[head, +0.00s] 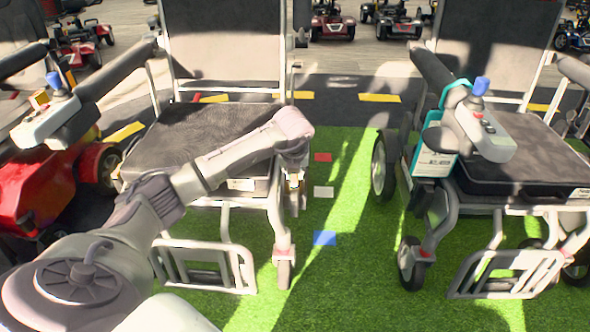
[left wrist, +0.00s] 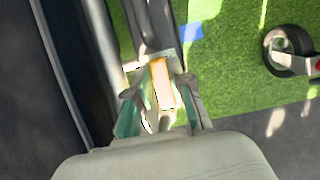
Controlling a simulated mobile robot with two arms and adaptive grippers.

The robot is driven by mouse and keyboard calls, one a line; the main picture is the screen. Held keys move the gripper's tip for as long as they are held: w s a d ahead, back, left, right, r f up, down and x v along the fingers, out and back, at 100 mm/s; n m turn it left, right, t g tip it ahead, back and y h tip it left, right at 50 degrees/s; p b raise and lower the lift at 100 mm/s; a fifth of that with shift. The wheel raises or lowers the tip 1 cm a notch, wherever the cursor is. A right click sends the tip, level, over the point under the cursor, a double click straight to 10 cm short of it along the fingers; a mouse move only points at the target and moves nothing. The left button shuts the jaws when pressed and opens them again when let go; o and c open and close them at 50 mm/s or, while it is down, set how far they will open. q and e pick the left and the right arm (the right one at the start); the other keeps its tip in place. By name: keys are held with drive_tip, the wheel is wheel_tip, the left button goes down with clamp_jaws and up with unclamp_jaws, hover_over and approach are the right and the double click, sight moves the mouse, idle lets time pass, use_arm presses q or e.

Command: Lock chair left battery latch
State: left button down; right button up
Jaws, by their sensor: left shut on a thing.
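The wheelchair (head: 205,145) at the left of the head view has a dark seat and a grey frame. My left arm reaches across its front to the right edge of the seat. My left gripper (left wrist: 162,112) points down beside the seat and is shut on a small orange and white piece, which looks like the battery latch (left wrist: 162,85). In the head view the fingers are mostly hidden under the wrist, with a small yellowish part (head: 293,184) showing below. I cannot tell whether the latch is locked. My right gripper is not in view.
A second wheelchair (head: 530,150) with a blue-knobbed joystick (head: 480,86) stands at the right. A red scooter (head: 35,185) is at the left. Green turf (head: 345,285) between the chairs is open, with flat red, white and blue (head: 324,238) patches.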

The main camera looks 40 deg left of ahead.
use_arm(q)
drive_tip(key=c, duration=1)
unclamp_jaws()
drive_tip(key=shift+c, duration=0.2)
drive_tip(key=v, duration=1.2)
